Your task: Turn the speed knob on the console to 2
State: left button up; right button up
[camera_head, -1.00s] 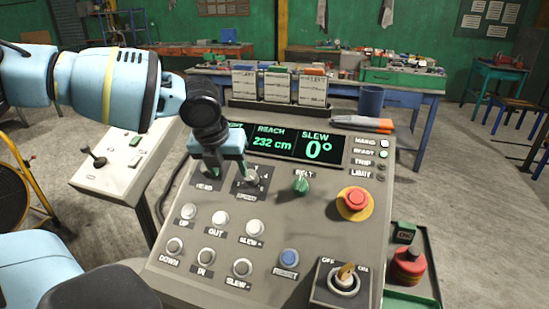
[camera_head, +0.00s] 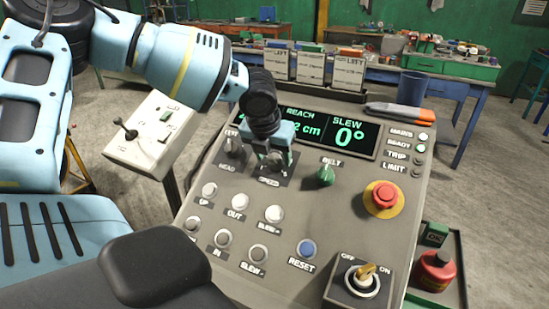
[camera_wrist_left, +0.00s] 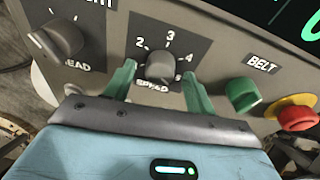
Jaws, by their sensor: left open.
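The speed knob (camera_head: 276,161) is a dark grey knob on the sloped console (camera_head: 215,258). In the left wrist view the speed knob (camera_wrist_left: 160,67) stands on a dark plate with numbers 2 to 5 showing around it. Its pointer looks roughly upward, near 3, but the exact setting is hard to read. My left gripper (camera_head: 273,157) is over this knob. In the left wrist view my left gripper (camera_wrist_left: 157,82) is open, with one green finger on each side of the knob; contact is not visible. My right gripper is not in view.
The head knob (camera_wrist_left: 60,40) is left of the speed knob; the green belt knob (camera_head: 325,174) is right. A red emergency button (camera_head: 383,197), several push buttons and a key switch (camera_head: 364,279) share the panel. The display (camera_head: 335,133) is partly covered by my arm.

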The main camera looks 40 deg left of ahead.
pick_arm(q)
jog(key=shift+w+a+f, duration=0.1)
jog(key=shift+w+f, duration=0.15)
jog(key=shift+f, duration=0.35)
jog(key=c, duration=1)
jog(key=shift+o, duration=0.2)
